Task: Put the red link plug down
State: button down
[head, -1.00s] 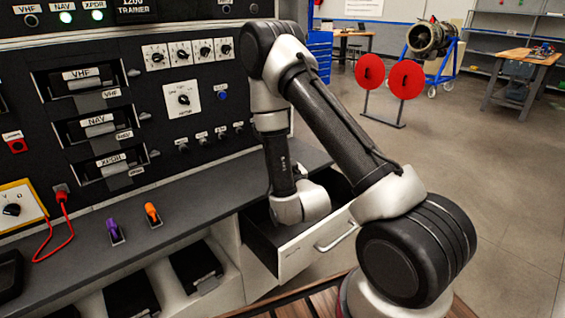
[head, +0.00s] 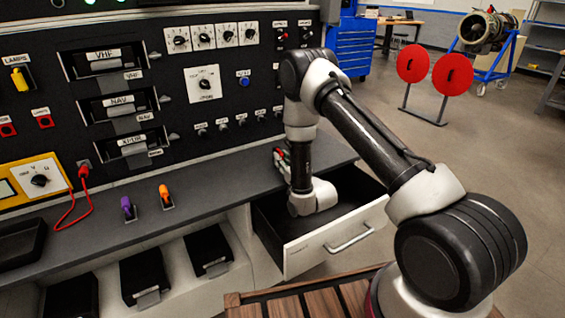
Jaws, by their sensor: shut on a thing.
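My gripper (head: 281,162) is at the end of my arm, just above the right part of the dark bench top, close to the panel front. Its fingers are small and partly hidden by my wrist. A small red thing, seemingly the red link plug (head: 279,152), shows at the fingers, and the gripper is shut on it. I cannot tell whether the plug touches the bench top (head: 225,185).
An open drawer (head: 335,238) juts out below my wrist. An orange plug (head: 165,196) and a purple plug (head: 127,208) stand in holders on the bench. A red cable (head: 70,212) hangs from the panel at left. Bench between the orange plug and my gripper is clear.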

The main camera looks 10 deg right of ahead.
jog(key=shift+f, duration=0.35)
jog(key=shift+f, duration=0.1)
jog(key=c, duration=1.3)
grip_release()
